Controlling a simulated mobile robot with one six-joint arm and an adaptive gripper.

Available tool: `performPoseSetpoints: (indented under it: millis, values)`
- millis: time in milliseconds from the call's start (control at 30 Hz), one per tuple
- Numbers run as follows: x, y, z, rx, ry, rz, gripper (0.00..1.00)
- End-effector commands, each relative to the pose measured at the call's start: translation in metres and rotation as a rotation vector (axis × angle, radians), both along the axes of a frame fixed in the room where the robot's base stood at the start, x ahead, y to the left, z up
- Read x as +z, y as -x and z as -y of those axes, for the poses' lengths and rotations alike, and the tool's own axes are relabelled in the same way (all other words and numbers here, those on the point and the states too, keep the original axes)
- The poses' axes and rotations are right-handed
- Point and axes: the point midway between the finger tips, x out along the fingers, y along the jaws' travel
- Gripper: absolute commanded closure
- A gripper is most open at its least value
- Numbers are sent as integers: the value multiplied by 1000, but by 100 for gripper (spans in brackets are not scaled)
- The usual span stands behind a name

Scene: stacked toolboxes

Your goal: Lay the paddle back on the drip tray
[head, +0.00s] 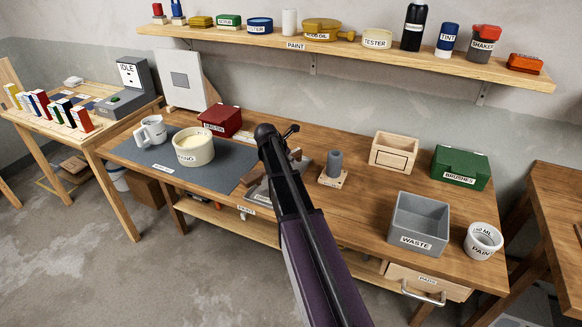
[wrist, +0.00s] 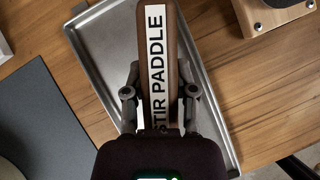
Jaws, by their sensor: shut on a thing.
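The stir paddle (wrist: 175,75) is a brown wooden bar with a white STIR PADDLE label. My gripper (wrist: 160,97) is shut on it, one finger on each side. The drip tray (wrist: 108,55) is a shallow grey metal tray under the paddle in the wrist view. The paddle runs roughly lengthwise over the tray; I cannot tell whether it touches the tray floor. In the head view the tray (head: 257,194) is largely hidden behind my arm on the wooden bench, and the paddle is hardly visible there.
A grey mat (head: 222,160) with a cream tub (head: 193,149) and a white mug (head: 151,131) lies left of the tray. A wooden block with a grey cylinder (head: 334,165) stands close on the right. Further right are a waste bin (head: 418,222) and a paint pot (head: 483,241).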

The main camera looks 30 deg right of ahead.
Motion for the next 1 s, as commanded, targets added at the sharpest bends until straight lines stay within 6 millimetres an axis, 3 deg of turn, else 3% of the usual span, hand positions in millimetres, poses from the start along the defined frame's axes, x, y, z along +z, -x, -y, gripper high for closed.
performPoseSetpoints:
  millis: [233, 400, 700, 1000]
  values:
    - [0, 0, 1, -1, 0, 1, 100]
    - [-2, -2, 14, -3, 1, 1, 100]
    - [-30, -1, 14, -1, 0, 1, 100]
    - [-37, -1, 14, -2, 0, 0, 100]
